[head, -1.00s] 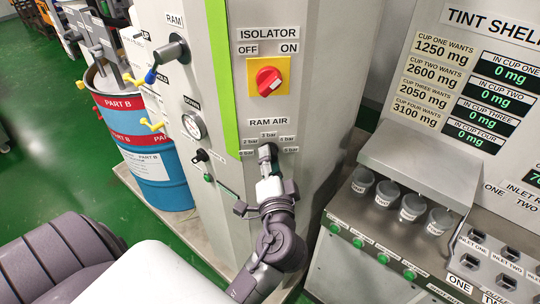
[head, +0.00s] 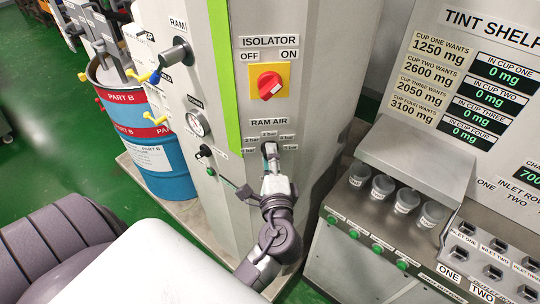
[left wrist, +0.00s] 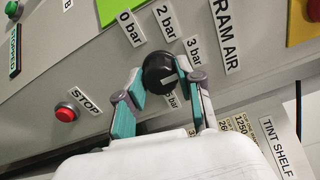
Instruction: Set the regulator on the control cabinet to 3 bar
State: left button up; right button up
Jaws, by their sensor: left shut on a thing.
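The regulator is a round black knob (left wrist: 160,72) under the RAM AIR sign (head: 268,123) on the grey control cabinet (head: 290,200). Labels for 0, 2 and 3 bar show clearly around it in the left wrist view; a label beyond the knob is partly covered. My left gripper (left wrist: 161,88) is shut on the knob, with one teal-padded finger on each side. In the head view my left gripper (head: 269,162) reaches up to the knob from below and hides much of it. A small pale mark shows on the knob, but I cannot tell which label it points to. My right gripper is not in view.
The red isolator switch (head: 269,82) sits above the regulator. A gauge (head: 197,123) and a lever handle (head: 172,56) are to its left. A red STOP button (left wrist: 66,112) is near the gripper. The tint shelf with several cups (head: 406,200) stands at the right.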

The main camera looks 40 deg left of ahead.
pick_arm(q)
jog(key=shift+r, duration=0.15)
jog(key=o, duration=1.1)
jog(key=shift+w, duration=0.1)
jog(key=shift+o, duration=0.2)
jog(key=v, duration=1.2)
